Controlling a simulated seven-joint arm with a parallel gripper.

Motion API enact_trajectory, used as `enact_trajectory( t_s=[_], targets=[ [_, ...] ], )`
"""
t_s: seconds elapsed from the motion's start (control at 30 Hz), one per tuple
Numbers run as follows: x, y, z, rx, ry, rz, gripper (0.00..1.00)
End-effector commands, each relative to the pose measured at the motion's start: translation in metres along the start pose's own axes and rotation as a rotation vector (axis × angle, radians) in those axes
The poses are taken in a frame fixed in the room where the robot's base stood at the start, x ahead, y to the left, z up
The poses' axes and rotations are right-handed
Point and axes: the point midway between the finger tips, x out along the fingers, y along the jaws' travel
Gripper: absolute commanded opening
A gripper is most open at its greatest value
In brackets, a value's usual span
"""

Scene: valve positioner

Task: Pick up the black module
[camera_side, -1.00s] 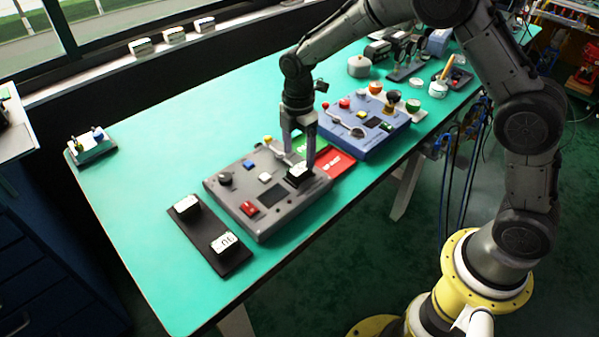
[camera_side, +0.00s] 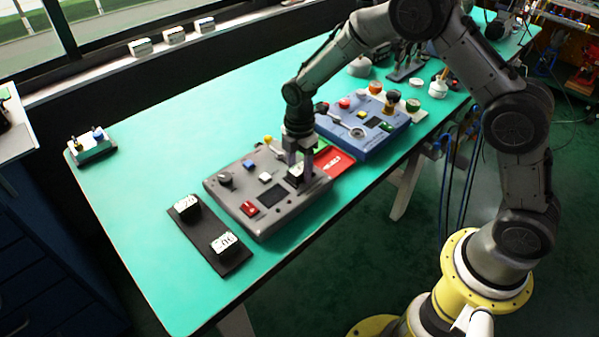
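The black module (camera_side: 295,174), with a white label on top, sits at the right end of the grey control panel (camera_side: 240,205). My gripper (camera_side: 299,172) points down over it. Its two fingers stand close together, on either side of the module, and appear shut on it. The fingers hide part of the module. I see no clear gap between the module and the panel. Two more black modules with white labels, one (camera_side: 187,207) behind the other (camera_side: 224,243), stand on a black plate (camera_side: 207,232) left of the panel.
A blue control panel (camera_side: 352,147) with knobs stands behind and right of my gripper, with a red card (camera_side: 333,161) between the panels. The left and back-left table (camera_side: 180,130) is clear.

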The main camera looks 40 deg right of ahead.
Motion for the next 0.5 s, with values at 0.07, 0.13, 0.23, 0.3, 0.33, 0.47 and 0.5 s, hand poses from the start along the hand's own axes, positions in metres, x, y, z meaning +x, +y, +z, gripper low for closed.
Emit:
enact_trajectory(
  t_s=[0.07,0.13,0.23,0.3,0.33,0.47,0.5],
  targets=[
    [-0.0002,0.0001,0.0000,0.000,0.000,0.000,0.37],
    [-0.0002,0.0000,0.0000,0.000,0.000,0.000,0.24],
    [-0.0003,0.0001,0.0000,0.000,0.000,0.000,0.06],
    [-0.0004,0.0001,0.0000,0.000,0.000,0.000,0.00],
    [-0.0004,0.0001,0.0000,0.000,0.000,0.000,0.00],
    [-0.0008,0.0004,-0.0001,0.000,0.000,0.001,0.00],
    [-0.0008,0.0004,-0.0001,0.000,0.000,0.001,0.00]
  ],
)
